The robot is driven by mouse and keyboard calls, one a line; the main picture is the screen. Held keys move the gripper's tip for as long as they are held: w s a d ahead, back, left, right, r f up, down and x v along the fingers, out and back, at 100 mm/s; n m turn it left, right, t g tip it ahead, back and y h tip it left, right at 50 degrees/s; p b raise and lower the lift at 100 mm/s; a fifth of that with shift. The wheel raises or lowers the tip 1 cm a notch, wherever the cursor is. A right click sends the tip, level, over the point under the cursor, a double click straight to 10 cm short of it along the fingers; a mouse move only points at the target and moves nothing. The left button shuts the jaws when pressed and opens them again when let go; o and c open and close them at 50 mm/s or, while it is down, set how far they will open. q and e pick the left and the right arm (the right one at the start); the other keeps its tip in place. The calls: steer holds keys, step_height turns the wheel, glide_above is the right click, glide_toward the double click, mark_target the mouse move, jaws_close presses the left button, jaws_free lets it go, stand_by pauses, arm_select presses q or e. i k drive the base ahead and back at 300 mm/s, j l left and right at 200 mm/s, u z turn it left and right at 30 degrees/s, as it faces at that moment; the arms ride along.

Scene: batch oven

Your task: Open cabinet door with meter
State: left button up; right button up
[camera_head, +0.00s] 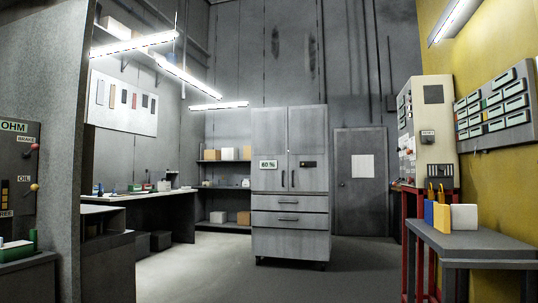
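A grey metal cabinet (290,182) stands on casters across the room, near the middle of the camera_head view. Its upper part has two doors that look shut. The left door (269,150) carries a pale meter (268,164) reading about "60 %". The right door (308,145) carries a small dark panel (307,164). Two dark vertical handles (287,179) sit side by side where the doors meet. Drawers (289,210) lie below the doors. Neither of my grippers is in view.
Open floor (210,270) lies in front of the cabinet. A grey partition (60,130) and a workbench (140,197) are on the left. A small grey table (480,245) with blocks stands at the near right. A closed room door (360,205) is behind on the right.

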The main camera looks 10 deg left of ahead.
mark_target(269, 126)
steer(key=i, duration=6)
steer(key=i+u, duration=0.1)
steer(key=i, duration=0.65)
steer(key=i+l+u, duration=0.1)
steer(key=i, duration=0.7)
steer(key=i+l+u, duration=0.1)
steer(key=i, duration=0.65)
